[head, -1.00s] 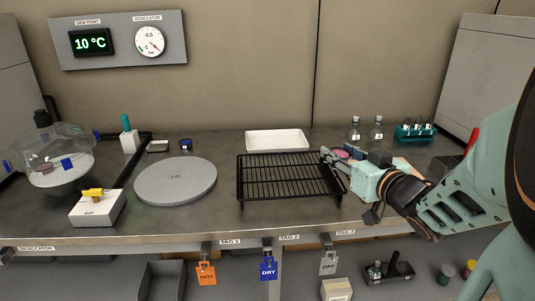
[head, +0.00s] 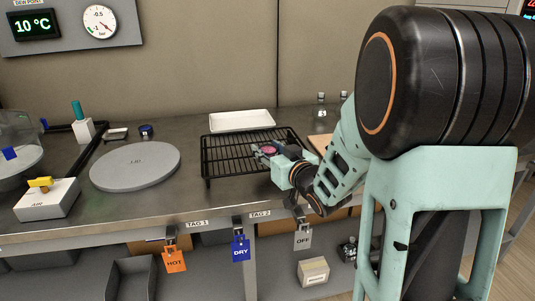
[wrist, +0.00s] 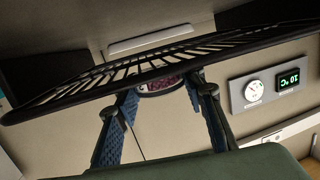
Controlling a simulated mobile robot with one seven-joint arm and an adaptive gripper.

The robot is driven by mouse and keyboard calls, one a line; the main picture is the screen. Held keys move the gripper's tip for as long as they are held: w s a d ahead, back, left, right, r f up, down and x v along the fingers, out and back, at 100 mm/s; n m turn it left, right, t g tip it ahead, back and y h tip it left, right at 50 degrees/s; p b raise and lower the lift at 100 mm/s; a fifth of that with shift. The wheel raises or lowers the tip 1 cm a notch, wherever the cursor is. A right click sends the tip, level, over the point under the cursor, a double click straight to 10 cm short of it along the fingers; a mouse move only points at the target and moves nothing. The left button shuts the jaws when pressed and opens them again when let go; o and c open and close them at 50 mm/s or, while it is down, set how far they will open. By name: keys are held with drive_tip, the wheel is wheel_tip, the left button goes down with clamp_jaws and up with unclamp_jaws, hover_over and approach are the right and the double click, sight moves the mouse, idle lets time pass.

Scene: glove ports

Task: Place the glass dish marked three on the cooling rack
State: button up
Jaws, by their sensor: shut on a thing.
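The glass dish (head: 268,150) with pink-purple contents is between the fingers of my gripper (head: 265,152). My gripper is shut on it. In the head view the dish is over the right part of the black wire cooling rack (head: 222,160). The wrist view, which is upside down, shows the dish (wrist: 158,90) between the two blue-padded fingers, close to the rack's bars (wrist: 60,97). I cannot tell whether the dish touches the rack. Its mark is not readable, and part of it is hidden by the fingers.
A white tray (head: 240,121) stands behind the rack. A round grey plate (head: 135,168) lies to its left, with a white box with a yellow knob (head: 45,198) further left. Small bottles (head: 321,105) stand at the back right. My arm hides much of the right side.

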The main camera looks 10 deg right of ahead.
drive_tip(key=shift+f, duration=0.25)
drive_tip(key=o, duration=1.2)
drive_tip(key=shift+c, duration=0.2)
drive_tip(key=shift+r, duration=0.1)
